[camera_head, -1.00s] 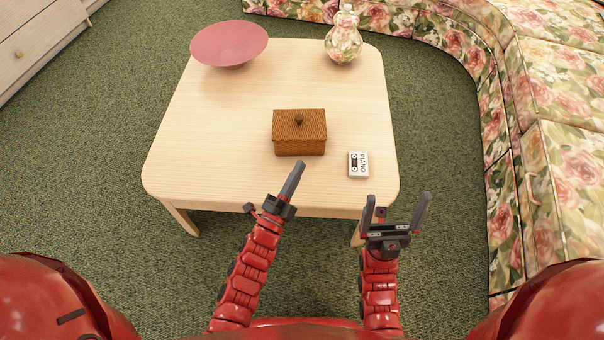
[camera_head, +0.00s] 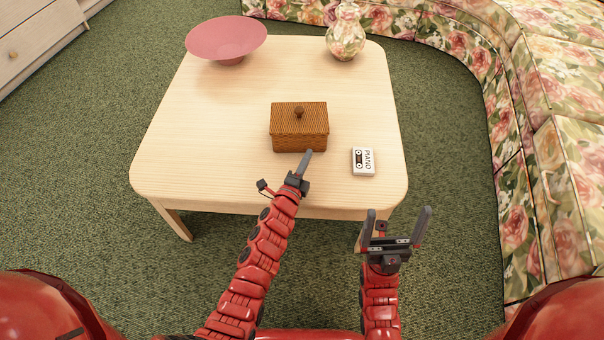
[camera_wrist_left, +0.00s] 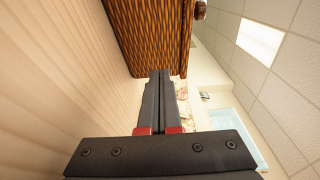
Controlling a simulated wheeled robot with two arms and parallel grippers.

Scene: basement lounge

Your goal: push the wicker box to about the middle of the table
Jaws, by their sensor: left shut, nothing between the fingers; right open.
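The wicker box (camera_head: 299,127), brown and woven with a round knob on its lid, sits on the pale wooden table (camera_head: 210,130), a little nearer its front edge than its back. My left gripper (camera_head: 308,157) is shut and empty, with its fingertips at the box's near side, right of its middle. In the left wrist view the shut fingers (camera_wrist_left: 161,75) reach the wicker box's lower face (camera_wrist_left: 150,35); I cannot tell whether they touch it. My right gripper (camera_head: 397,222) is open and empty in front of the table's front edge.
A white cassette box marked PIANO (camera_head: 363,161) lies right of the wicker box. A pink bowl (camera_head: 227,39) stands at the back left and a floral vase (camera_head: 345,35) at the back right. The tabletop behind the wicker box is clear. A floral sofa (camera_head: 560,140) curves around the right.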

